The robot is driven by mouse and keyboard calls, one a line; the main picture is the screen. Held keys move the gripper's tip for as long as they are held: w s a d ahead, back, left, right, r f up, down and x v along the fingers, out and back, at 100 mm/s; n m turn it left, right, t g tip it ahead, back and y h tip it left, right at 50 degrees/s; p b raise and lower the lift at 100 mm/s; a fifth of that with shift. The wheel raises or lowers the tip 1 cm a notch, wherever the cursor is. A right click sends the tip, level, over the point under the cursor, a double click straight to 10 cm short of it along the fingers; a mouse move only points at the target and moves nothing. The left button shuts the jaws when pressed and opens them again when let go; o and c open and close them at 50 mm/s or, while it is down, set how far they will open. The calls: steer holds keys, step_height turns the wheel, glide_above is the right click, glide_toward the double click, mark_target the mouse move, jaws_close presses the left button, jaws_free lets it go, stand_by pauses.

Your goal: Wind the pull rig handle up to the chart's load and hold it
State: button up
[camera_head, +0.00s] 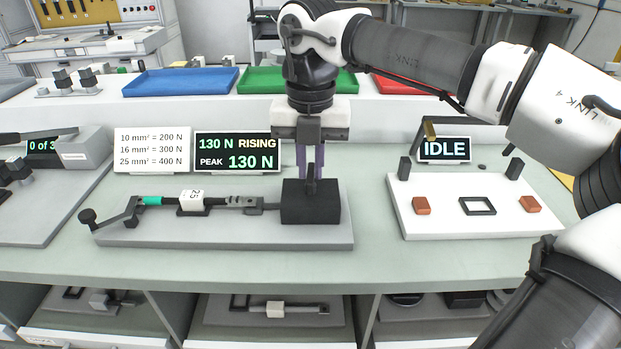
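The pull rig (230,235) is a grey plate on the bench with a black block (311,208) at its right end. My gripper (311,172) points down over the block, its purple fingers on either side of the dark upright handle (311,185), looking closed on it; the exact contact is small. A sample with a white tag (192,202) reading 25 and a teal end (152,201) lies along the rig. The chart (153,150) reads 10 mm² = 200 N, 16 mm² = 300 N, 25 mm² = 400 N. The load display (237,152) reads 130 N RISING, PEAK 130 N.
A white fixture board (480,222) with orange blocks and an IDLE display (444,149) stand at right. A grey device (82,150) stands at left. Blue (180,82), green (255,81) and red (400,86) trays sit on the raised back ledge. My arm spans the upper right.

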mark_target(310, 173)
steer(key=shift+o, duration=1)
steer(key=shift+r, duration=0.1)
steer(key=shift+r+p, duration=2.5)
steer(key=shift+r, duration=0.45)
steer(key=shift+s+f, duration=0.1)
steer(key=shift+f, duration=0.05)
